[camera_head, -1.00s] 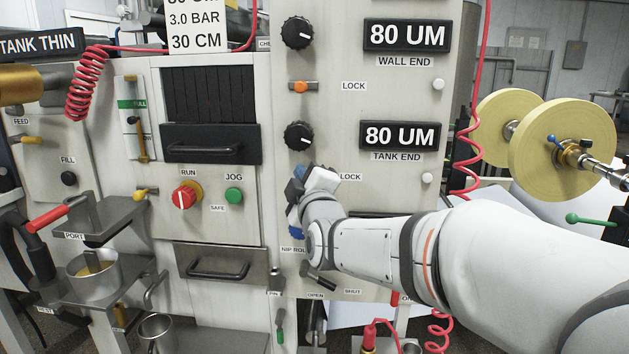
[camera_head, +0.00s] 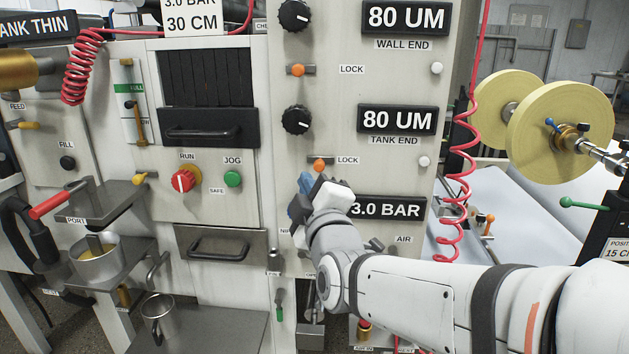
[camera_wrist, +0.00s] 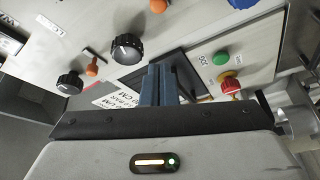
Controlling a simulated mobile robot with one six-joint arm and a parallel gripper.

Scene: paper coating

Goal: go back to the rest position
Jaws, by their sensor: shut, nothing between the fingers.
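My gripper (camera_head: 303,196) is in front of the machine's grey panel, just below the lower orange lock lever (camera_head: 319,163). In the wrist view its two blue-grey fingers (camera_wrist: 159,84) are together with nothing between them. Beyond them that view shows the panel tilted, with black knobs (camera_wrist: 127,48) and the green jog button (camera_wrist: 220,58). My wrist hides part of the panel near the nip roll label. Whether the fingers touch the panel cannot be told.
The red run knob (camera_head: 183,181) and a black-handled drawer (camera_head: 219,250) are left of my gripper. A coiled red hose (camera_head: 459,190) hangs at the right, before yellow rolls (camera_head: 560,130). At lower left are a metal pot (camera_head: 98,268) and a cup (camera_head: 158,310).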

